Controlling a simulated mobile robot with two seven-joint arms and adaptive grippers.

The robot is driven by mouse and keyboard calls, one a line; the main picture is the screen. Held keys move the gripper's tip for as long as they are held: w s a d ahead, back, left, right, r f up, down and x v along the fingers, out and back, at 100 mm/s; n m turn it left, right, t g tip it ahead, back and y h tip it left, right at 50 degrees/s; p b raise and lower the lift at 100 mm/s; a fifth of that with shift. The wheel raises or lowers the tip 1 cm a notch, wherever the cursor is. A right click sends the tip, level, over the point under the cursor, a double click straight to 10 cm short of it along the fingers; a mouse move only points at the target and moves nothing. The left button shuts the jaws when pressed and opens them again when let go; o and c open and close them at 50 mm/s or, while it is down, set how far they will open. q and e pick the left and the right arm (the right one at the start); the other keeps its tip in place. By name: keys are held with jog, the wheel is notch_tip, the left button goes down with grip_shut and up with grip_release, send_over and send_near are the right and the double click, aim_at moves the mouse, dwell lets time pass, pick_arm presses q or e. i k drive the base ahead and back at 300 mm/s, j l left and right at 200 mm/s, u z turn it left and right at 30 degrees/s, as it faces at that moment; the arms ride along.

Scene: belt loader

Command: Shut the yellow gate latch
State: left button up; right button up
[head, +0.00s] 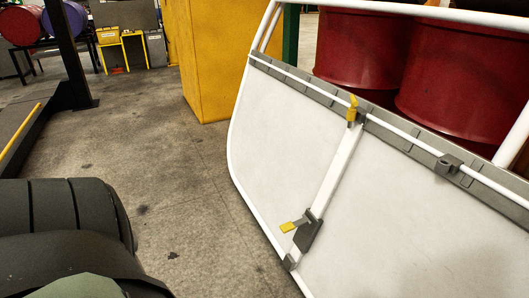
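A white gate-like panel (270,135) with a white tube frame fills the right half of the head view and looks tilted. A yellow latch piece (352,107) sits on the grey rail near the panel's top middle, at the upper end of a white diagonal bar (333,172). A second yellow tab (288,227) sticks out to the left at the bar's lower end, beside a dark grey bracket (308,234). I cannot tell which yellow piece is the gate latch, or whether it is shut. Neither of my grippers is in view.
Red drums (465,80) stand behind the panel. A yellow cabinet (215,60) stands left of it. Dark, ribbed, rounded shapes (65,215) fill the lower left. Bare concrete floor (165,165) lies between. A dark post (68,50) stands farther back.

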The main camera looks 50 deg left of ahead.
aim_at(287, 227)
jog(key=u, duration=1.25)
